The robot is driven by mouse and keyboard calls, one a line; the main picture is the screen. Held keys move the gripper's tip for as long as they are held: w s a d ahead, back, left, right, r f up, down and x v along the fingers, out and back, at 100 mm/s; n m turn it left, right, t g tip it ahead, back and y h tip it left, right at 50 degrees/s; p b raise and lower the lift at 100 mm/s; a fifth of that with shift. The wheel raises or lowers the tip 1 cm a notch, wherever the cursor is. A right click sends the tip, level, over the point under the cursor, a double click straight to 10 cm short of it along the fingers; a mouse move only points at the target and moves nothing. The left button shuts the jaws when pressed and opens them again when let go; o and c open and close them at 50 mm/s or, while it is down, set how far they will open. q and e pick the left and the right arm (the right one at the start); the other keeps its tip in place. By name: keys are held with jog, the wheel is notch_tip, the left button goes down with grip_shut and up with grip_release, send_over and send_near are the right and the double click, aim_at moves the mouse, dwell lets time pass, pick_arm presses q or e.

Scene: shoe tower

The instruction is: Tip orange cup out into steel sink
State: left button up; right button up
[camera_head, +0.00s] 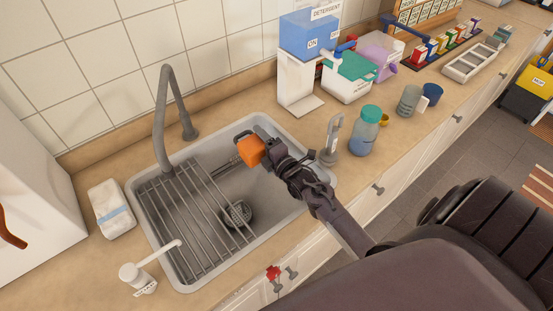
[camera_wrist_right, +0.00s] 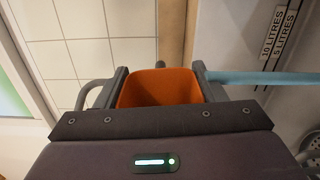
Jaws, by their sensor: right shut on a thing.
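The orange cup (camera_head: 250,151) is in my right gripper (camera_head: 256,146), above the back right part of the steel sink (camera_head: 183,286). In the right wrist view the orange cup (camera_wrist_right: 158,90) sits between the two fingers of the right gripper (camera_wrist_right: 158,88), which is shut on it. That view looks onto its orange inner wall; whether anything is in it I cannot tell. The cup looks tilted in the head view. My left gripper is not in view.
A wire rack (camera_head: 190,225) covers the left part of the sink, and a dark round strainer (camera_head: 237,214) lies on the sink floor. The grey tap (camera_head: 165,110) arches at the back. A detergent dispenser (camera_head: 298,75) and a teal-lidded jar (camera_head: 366,130) stand to the right.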

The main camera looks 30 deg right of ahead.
jog(key=shift+d+m+p, duration=0.15)
jog(key=shift+d+m, duration=0.2)
jog(key=shift+m, duration=0.85)
jog(key=shift+d+m+p, duration=0.15)
jog(key=shift+d+m, duration=0.2)
jog(key=shift+m, duration=0.85)
dwell(0.7)
dwell(0.8)
